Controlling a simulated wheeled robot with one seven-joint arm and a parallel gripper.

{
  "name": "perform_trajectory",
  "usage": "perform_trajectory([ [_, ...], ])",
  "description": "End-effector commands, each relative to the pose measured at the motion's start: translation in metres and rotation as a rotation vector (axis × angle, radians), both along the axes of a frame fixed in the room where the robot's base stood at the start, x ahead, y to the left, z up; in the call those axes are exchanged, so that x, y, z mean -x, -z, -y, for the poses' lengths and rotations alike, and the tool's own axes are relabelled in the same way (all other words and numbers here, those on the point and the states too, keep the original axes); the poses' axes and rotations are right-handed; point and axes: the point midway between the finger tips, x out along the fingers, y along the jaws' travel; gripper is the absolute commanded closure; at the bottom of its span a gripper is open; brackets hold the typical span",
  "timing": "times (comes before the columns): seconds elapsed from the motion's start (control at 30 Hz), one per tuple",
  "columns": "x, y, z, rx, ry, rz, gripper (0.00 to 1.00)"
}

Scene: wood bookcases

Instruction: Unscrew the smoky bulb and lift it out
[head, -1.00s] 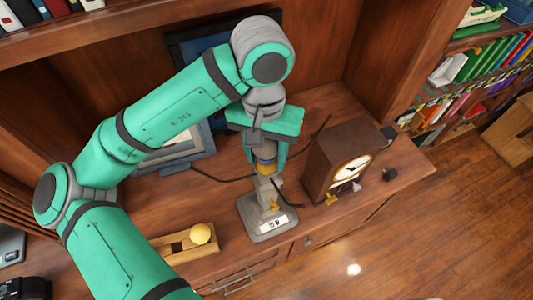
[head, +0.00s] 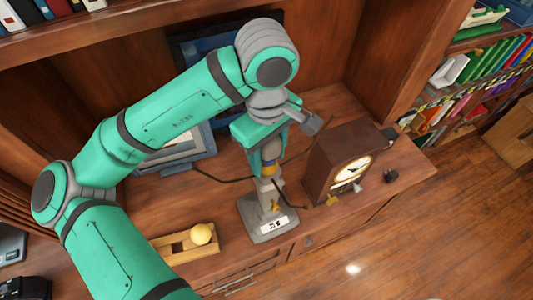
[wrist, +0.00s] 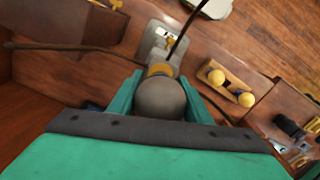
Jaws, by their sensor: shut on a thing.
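The smoky bulb (wrist: 160,98) is a dark grey globe held between the two teal fingers of my gripper (wrist: 157,92) in the wrist view. It sits over the brass socket (wrist: 161,70) of a lamp stand; I cannot tell how far it is in the thread. In the head view my gripper (head: 268,158) points down over the stand, and its fingers mostly hide the bulb. The stand's grey base (head: 266,231), with a white label, rests on the desk near the front edge.
A brown clock (head: 335,160) stands close on the right. Dark rods stick out beside the stand. A picture frame (head: 180,150) is behind. Desk at far right is mostly clear.

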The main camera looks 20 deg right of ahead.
Motion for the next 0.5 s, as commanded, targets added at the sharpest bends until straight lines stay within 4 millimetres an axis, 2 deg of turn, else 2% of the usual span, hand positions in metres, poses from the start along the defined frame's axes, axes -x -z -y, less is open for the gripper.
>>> perform_trajectory([
  [0.2,-0.0006,-0.0001,-0.0020,0.000,-0.067,0.001,0.67],
  [0.5,-0.0008,-0.0001,-0.0026,0.001,-0.071,0.000,0.67],
])
